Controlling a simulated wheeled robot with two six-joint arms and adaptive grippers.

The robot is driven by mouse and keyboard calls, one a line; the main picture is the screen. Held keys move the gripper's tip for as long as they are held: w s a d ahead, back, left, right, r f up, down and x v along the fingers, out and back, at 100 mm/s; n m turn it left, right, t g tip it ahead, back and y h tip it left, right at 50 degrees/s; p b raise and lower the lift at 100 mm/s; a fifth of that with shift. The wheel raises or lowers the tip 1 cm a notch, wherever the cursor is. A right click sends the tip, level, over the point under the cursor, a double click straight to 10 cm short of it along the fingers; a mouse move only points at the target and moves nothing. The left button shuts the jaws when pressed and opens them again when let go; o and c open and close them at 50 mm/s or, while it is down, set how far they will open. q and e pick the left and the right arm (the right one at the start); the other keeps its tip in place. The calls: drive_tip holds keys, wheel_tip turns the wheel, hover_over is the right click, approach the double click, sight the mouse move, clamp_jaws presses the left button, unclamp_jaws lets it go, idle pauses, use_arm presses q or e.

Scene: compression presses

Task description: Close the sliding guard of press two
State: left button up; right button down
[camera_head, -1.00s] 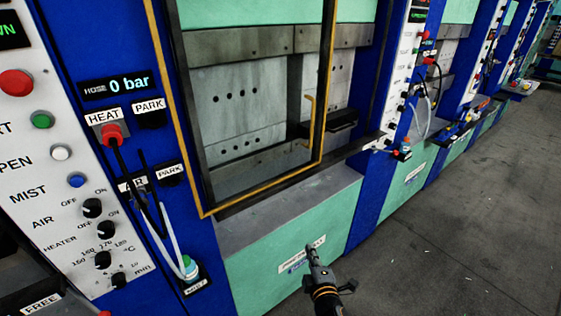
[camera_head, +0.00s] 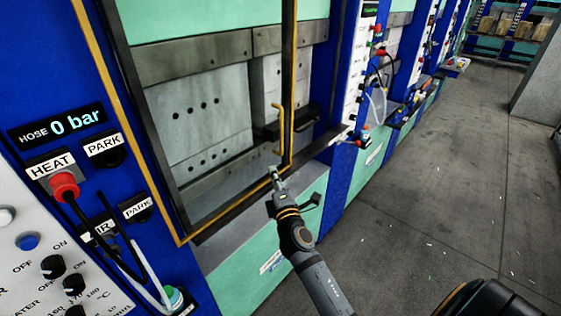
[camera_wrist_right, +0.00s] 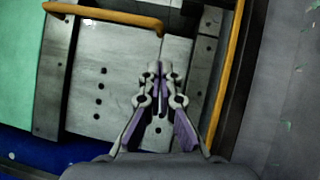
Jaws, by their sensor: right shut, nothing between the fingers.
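The sliding guard (camera_head: 288,80) is a dark frame with yellow edging in front of the press opening. It stands across the left and middle of the opening in the head view. Its yellow handle (camera_head: 277,128) is a vertical bar near the guard's right edge; it also shows in the right wrist view as a yellow bar (camera_wrist_right: 105,15) at the top. My right gripper (camera_head: 275,174) is shut and empty, just below the handle's lower end and apart from it as far as I can tell. In the right wrist view its fingers (camera_wrist_right: 160,75) are together. My left gripper is not in view.
A blue control post (camera_head: 60,150) with hose plugs and a "0 bar" display stands left of the opening. Another control post (camera_head: 362,80) with hanging hoses stands to the right. A ledge (camera_head: 225,245) runs below the guard.

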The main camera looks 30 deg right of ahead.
drive_tip(key=w+d, duration=0.1)
drive_tip(key=w+d+r, duration=0.1)
drive_tip(key=d, duration=0.1)
drive_tip(key=shift+d+p, duration=0.25)
drive_tip(key=shift+p, duration=0.15)
